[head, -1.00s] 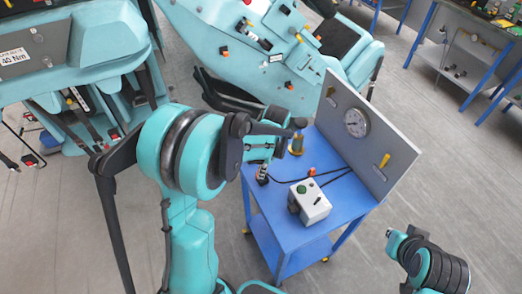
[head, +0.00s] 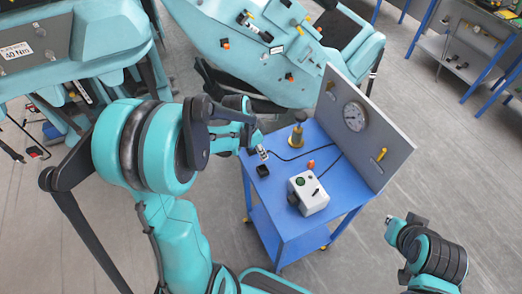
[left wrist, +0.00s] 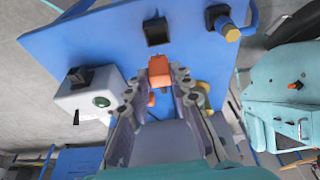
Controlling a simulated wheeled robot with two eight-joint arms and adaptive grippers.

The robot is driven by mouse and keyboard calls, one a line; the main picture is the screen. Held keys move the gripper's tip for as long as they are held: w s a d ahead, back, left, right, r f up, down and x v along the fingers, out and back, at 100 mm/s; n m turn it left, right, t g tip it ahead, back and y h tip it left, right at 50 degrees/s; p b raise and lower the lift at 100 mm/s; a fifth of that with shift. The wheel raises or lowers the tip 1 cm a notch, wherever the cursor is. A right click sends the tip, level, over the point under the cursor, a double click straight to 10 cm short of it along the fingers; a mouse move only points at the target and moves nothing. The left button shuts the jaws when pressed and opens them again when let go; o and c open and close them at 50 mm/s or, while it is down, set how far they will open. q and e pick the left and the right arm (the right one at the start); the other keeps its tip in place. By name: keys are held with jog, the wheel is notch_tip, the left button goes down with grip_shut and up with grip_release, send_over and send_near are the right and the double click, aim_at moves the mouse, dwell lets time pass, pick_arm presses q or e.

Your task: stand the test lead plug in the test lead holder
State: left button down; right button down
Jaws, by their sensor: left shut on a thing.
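The test lead plug (left wrist: 160,70) is an orange block between the two fingers of my left gripper (left wrist: 158,88) in the left wrist view. My left gripper (head: 262,152) is shut on it, above the left side of the blue table. The test lead holder (head: 263,171) is a small black square block on the table near its left edge. The holder (left wrist: 155,32) shows beyond the plug in the left wrist view, with the plug apart from it. In the head view the plug is hardly visible. My right gripper (head: 393,226) is off to the right, away from the table, too small to read.
A grey panel with a gauge (head: 366,130) rises at the right edge.

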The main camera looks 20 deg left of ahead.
pick_arm(q)
jog(key=shift+f+b, duration=2.2)
jog(key=shift+f, duration=0.5)
jog(key=shift+f+b, duration=1.6)
jog(key=shift+b, duration=0.05)
dwell(0.3)
jog(key=c, duration=1.3)
grip_release()
jog(key=shift+o, duration=0.2)
jog(key=v, duration=1.2)
